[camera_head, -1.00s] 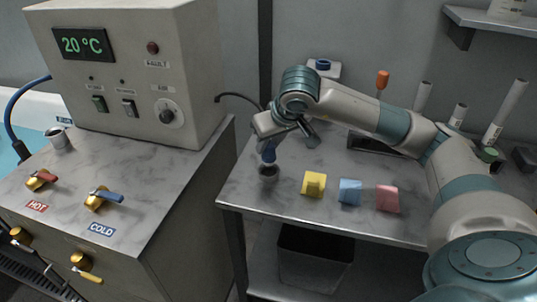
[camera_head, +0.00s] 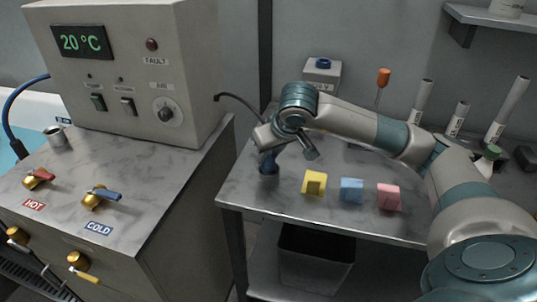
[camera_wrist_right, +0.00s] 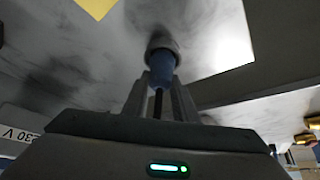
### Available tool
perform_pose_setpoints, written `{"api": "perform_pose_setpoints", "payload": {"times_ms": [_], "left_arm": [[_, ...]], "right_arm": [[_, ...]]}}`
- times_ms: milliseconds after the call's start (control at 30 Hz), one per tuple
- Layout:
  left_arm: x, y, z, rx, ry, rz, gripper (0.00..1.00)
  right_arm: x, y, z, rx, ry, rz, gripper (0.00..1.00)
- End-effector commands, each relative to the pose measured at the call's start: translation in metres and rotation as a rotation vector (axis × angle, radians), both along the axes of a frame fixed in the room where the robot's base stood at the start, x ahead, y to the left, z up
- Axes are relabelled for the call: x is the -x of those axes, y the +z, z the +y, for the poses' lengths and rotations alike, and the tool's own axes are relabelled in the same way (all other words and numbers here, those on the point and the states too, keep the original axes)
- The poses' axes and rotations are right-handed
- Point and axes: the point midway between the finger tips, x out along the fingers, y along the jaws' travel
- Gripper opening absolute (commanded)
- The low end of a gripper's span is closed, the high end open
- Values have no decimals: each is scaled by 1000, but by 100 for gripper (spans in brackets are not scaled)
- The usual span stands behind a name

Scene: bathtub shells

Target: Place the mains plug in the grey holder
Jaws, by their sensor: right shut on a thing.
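The blue mains plug (camera_head: 268,162) is held upright in my right gripper (camera_head: 268,152) near the left side of the marble-topped bench. In the right wrist view my right gripper (camera_wrist_right: 160,100) is shut on the plug (camera_wrist_right: 161,68), one finger on each side. The plug's far end meets the round opening of the grey holder (camera_wrist_right: 160,43). In the head view the holder (camera_head: 268,172) is mostly hidden behind the plug. How deep the plug sits in it cannot be told. My left gripper is not in view.
A box with a blue socket (camera_head: 322,72) is behind my arm. A control cabinet (camera_head: 130,70) is at the left. White tubes and an orange-handled tool (camera_head: 383,78) stand at the back right.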

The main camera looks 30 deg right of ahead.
Motion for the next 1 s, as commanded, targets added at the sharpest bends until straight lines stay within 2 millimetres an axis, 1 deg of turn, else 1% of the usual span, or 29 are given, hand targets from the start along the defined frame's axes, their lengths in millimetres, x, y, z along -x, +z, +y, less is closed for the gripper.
{"api": "perform_pose_setpoints", "payload": {"times_ms": [200,233,267,300,767,867,1000], "left_arm": [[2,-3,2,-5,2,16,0],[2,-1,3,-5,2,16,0],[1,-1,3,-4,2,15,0],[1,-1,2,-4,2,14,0],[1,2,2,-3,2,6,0],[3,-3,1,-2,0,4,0],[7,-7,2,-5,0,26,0]], "right_arm": [[0,-3,0,0,0,0,2],[0,-2,0,0,0,0,33],[0,-2,0,0,0,0,40],[0,-2,0,0,0,0,44],[0,1,0,0,0,0,44],[4,8,0,-1,1,-2,44],[13,25,1,1,1,-5,44]]}}
